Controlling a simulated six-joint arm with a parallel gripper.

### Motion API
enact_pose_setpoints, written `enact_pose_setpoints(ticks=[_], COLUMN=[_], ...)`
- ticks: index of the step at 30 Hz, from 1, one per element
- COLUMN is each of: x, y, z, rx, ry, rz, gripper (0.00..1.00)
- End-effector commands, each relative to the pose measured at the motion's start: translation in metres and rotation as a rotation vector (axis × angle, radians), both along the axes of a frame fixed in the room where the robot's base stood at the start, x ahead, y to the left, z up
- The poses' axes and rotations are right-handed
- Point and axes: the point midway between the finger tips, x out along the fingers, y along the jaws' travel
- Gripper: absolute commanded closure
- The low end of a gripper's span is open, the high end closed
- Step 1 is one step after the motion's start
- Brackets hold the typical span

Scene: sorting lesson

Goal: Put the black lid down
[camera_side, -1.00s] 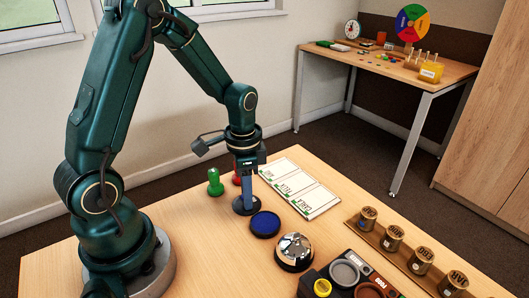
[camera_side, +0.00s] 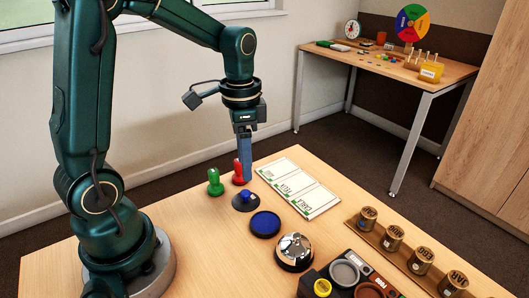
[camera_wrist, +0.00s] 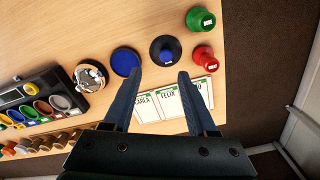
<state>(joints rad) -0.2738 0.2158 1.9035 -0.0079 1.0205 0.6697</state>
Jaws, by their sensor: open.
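The black lid (camera_side: 240,206), a dark disc with a blue knob, lies on the wooden table. It also shows in the wrist view (camera_wrist: 156,57), between the blue disc and the stamp-like pieces. My gripper (camera_side: 244,181) is raised above the lid and apart from it. In the wrist view my gripper (camera_wrist: 161,74) has its two fingers spread with nothing between them, and the lid is just past the tips. A round blue disc in a dark rim (camera_side: 265,223) lies close beside the lid.
A green piece (camera_side: 215,184) and a red piece (camera_side: 238,173) stand close behind the lid. A white name card (camera_side: 300,190) lies to its right. A silver bell (camera_side: 294,250), a dark tray with round wells (camera_side: 318,275) and several labelled cylinders (camera_side: 393,238) are farther right. The table's left front is clear.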

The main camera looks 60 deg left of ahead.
Motion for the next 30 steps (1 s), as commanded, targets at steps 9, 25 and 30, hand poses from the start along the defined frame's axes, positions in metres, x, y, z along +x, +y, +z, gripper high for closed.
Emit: enact_pose_setpoints(ticks=[9, 25, 30], x=[-0.001, -0.074, -0.089], y=[-0.001, -0.058, -0.065], z=[0.032, 0.065, 0.062], rx=[0.002, -0.03, -0.074], ry=[-0.007, -0.381, -0.458], rz=[0.005, 0.292, 0.362], gripper=[0.42, 0.42, 0.42])
